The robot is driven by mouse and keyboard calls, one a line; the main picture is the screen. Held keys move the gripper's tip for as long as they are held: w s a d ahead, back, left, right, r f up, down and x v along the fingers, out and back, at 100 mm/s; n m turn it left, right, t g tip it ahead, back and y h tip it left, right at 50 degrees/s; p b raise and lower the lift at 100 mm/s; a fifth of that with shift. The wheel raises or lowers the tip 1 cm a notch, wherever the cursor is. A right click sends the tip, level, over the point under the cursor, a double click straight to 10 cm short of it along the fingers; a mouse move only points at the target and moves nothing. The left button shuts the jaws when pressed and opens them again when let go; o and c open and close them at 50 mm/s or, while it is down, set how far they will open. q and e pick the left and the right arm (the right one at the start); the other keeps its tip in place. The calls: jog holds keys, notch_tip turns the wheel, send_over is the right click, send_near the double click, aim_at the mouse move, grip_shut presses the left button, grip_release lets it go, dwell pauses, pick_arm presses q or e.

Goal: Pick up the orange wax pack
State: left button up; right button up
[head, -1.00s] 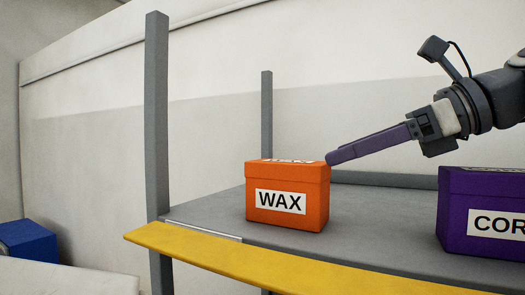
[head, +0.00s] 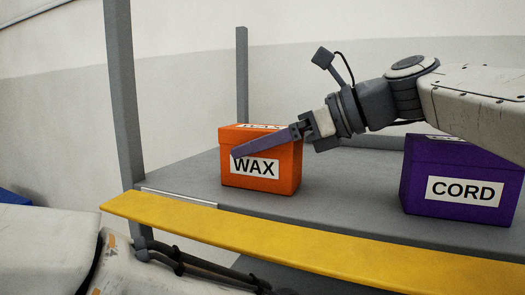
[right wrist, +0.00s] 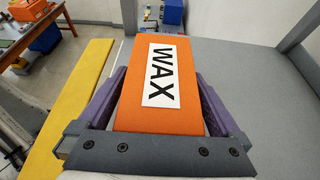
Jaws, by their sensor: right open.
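The orange wax pack (head: 285,175) is a box with a white WAX label, standing upright on the grey shelf. My right gripper (head: 238,152) reaches it from the right, with one purple finger showing in front of the pack's upper front. In the right wrist view the pack (right wrist: 128,116) lies between the two purple fingers of the right gripper (right wrist: 160,75). The fingers are open, one along each side, with narrow gaps beside the pack. The far finger is hidden in the head view. My left gripper is not in view.
A purple CORD box (head: 425,160) stands on the shelf to the right, below my right arm. A yellow strip (head: 250,238) runs along the shelf's front edge. Grey posts (head: 121,100) rise at the left and back (head: 242,75). The shelf between the boxes is clear.

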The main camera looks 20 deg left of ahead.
aim_at(234, 126)
jog(key=c, duration=1.4)
jog(key=shift+r, duration=0.1)
jog(key=shift+r, duration=0.4)
notch_tip(234, 126, up, 4)
jog(key=shift+f, duration=0.25)
jog(key=s+d+r, duration=0.2)
jog(key=s, duration=0.1)
jog(key=s+d+r+b, duration=0.1)
jog(key=s+d+r, duration=0.1)
jog(key=s+d, duration=0.1)
jog(key=s+d+r+b, duration=0.1)
jog(key=s+d+r, duration=0.1)
jog(key=d, duration=0.1)
jog(key=shift+s+r, duration=0.3)
jog(key=shift+s, duration=0.1)
jog(key=shift+a, duration=0.1)
